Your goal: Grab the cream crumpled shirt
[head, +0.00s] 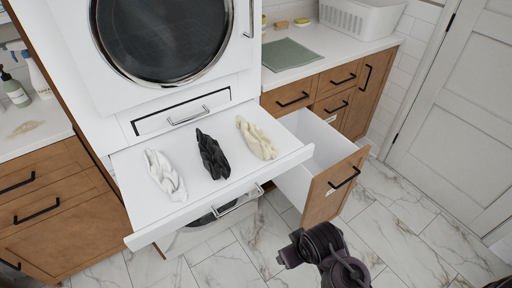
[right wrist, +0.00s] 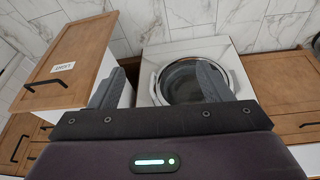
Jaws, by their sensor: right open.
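The cream crumpled shirt (head: 256,138) lies at the right end of a white pull-out shelf (head: 215,203) below the round appliance door in the head view. A black crumpled shirt (head: 212,155) lies in the middle of the shelf and a white one (head: 164,175) at the left. My right arm is low at the bottom of the head view, over the floor, well apart from the cream shirt. In the right wrist view my right gripper (right wrist: 158,88) has its fingers spread wide, with nothing between them. No shirt is recognisable there. My left gripper is not in view.
An open drawer (head: 337,190) with a wooden front juts out right of the shelf. A counter with a green mat (head: 290,55) and a white basket (head: 361,17) is behind it. Bottles (head: 15,91) stand on the left counter. The marble floor at right is clear.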

